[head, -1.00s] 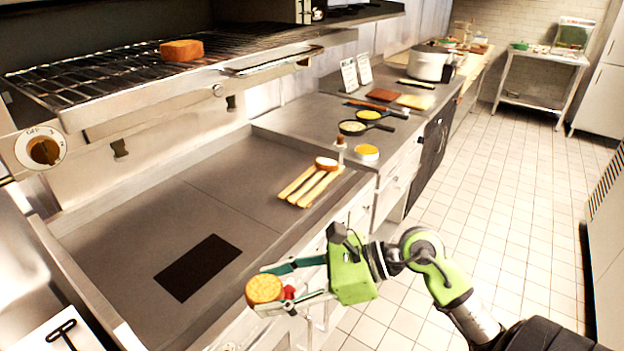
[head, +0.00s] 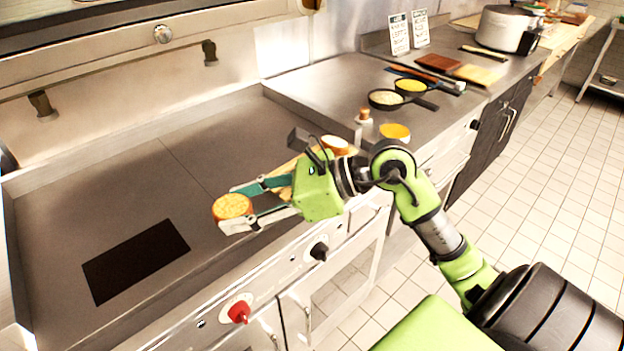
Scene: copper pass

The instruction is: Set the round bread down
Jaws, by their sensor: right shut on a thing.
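My right gripper (head: 236,206) is shut on the round bread (head: 232,206), a golden-orange disc held at its fingertips. The bread appears over the front part of the flat griddle (head: 80,205), to the right of a black rectangle (head: 136,259) on that surface. I cannot tell exactly how high above the griddle it is. My left gripper is not in view.
A slatted wooden board (head: 283,180) with a bread piece (head: 335,144) lies behind my right gripper, partly hidden. Small pans (head: 388,99) and a yellow-topped dish (head: 395,132) stand on the counter at right. The griddle's left and back are clear.

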